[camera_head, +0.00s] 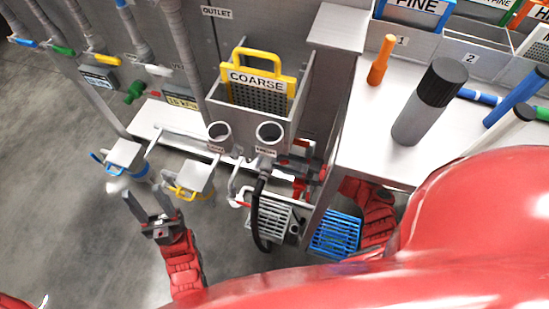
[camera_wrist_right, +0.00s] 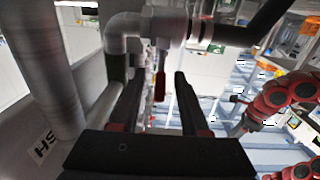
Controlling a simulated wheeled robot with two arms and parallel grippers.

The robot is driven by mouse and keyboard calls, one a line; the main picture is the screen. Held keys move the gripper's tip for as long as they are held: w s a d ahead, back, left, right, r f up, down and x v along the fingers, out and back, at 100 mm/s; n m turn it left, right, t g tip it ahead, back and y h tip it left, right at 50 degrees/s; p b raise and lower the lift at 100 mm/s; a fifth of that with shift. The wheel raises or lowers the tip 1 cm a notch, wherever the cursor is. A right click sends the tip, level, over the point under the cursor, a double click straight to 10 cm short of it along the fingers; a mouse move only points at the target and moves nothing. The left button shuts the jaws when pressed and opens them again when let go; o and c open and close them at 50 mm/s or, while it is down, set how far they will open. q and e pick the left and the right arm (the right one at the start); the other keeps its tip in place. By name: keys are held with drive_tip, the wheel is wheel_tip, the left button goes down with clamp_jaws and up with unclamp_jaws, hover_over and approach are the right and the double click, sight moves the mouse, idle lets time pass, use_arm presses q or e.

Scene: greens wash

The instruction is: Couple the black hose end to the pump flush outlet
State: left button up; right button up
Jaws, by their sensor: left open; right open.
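The black hose (camera_head: 258,215) hangs in a curve below two grey upright pipe mouths (camera_head: 268,132), beside the grated drain. Its upper end meets a grey fitting below the right pipe mouth; I cannot tell whether it is seated. In the right wrist view, a black hose (camera_wrist_right: 258,28) runs to a grey fitting (camera_wrist_right: 200,28) beside a grey elbow (camera_wrist_right: 124,38). My left gripper (camera_head: 150,205) is open and empty over the floor, left of the hose.
A yellow-framed COARSE screen (camera_head: 258,78) stands in a grey holder behind the pipes. Grey boxes with blue (camera_head: 124,154) and yellow (camera_head: 195,177) handles lie near my left gripper. The bench (camera_head: 385,150) holds a black-capped cylinder (camera_head: 430,100). A blue grate (camera_head: 335,234) lies below it.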

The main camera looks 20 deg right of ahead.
drive_tip(key=shift+x, duration=1.45)
clamp_jaws()
